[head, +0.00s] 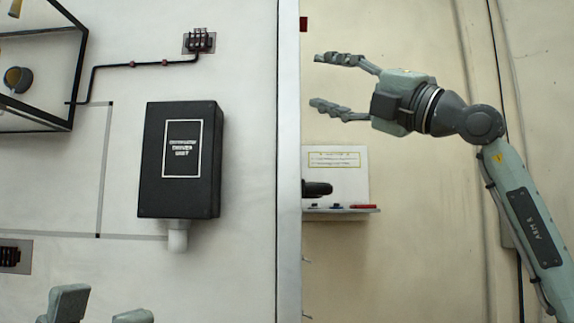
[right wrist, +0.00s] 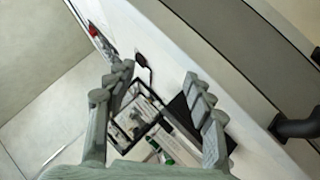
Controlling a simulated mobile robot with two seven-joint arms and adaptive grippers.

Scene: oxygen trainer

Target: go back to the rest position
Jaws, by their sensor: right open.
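My right gripper (head: 314,81) is in the upper right of the head view, its two fingers pointing left and spread apart with nothing between them. In the right wrist view its fingers (right wrist: 158,76) are also apart and empty. My right arm (head: 523,215) rises from the lower right corner to it. Only two grey-green pieces of my left gripper (head: 100,310) show at the bottom left edge of the head view. The rest of it is cut off, and I cannot tell how its jaws stand.
A black labelled box (head: 181,160) is on the white panel (head: 250,60) at left. A black frame (head: 75,80) is at the upper left, and a small connector block (head: 199,41) is above the box. A small shelf (head: 340,210) is on the beige wall below my right gripper.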

